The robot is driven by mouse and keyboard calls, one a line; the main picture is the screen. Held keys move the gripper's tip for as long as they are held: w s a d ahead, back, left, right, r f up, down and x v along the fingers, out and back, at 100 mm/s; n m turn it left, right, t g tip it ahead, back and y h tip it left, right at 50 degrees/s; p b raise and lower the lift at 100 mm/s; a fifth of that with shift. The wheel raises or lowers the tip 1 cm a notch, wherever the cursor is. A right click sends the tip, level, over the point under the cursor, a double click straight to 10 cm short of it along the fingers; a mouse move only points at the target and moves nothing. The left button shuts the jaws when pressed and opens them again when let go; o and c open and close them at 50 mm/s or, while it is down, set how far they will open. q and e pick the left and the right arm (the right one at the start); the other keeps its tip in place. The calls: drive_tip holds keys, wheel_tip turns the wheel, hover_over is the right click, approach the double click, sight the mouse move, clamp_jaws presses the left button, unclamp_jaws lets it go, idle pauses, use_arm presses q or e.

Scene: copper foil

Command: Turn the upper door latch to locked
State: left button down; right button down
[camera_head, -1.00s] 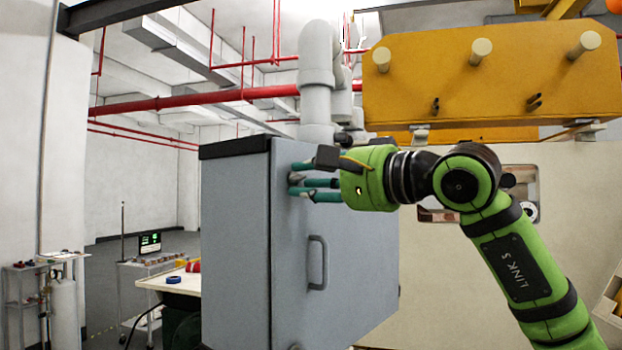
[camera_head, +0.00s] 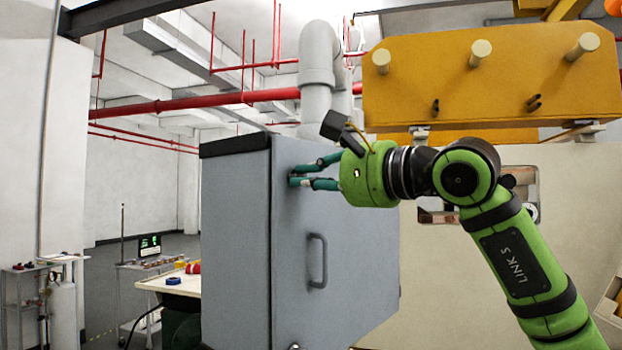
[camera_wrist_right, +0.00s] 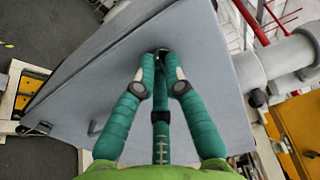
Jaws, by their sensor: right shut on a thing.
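The grey cabinet door (camera_head: 345,270) faces right in the head view, with a bar handle (camera_head: 317,261) on it. The upper latch is a small dark piece near the door's top edge, mostly hidden by my fingers; a bit of it shows in the right wrist view (camera_wrist_right: 162,52). My right gripper (camera_head: 298,176) is at the latch with its teal fingers closed around it. In the right wrist view the fingertips (camera_wrist_right: 161,66) meet at the latch against the door. Which way the latch points is hidden. My left gripper is not in view.
A yellow machine block (camera_head: 480,75) hangs at the upper right, above my right arm. Grey pipes (camera_head: 317,85) rise behind the cabinet. A table (camera_head: 172,285) stands at left behind the cabinet. The floor at far left is partly clear.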

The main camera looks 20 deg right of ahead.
drive_tip(key=c, duration=1.3)
unclamp_jaws()
drive_tip(key=shift+a, duration=0.1)
drive_tip(key=v, duration=1.2)
drive_tip(key=shift+f, duration=0.1)
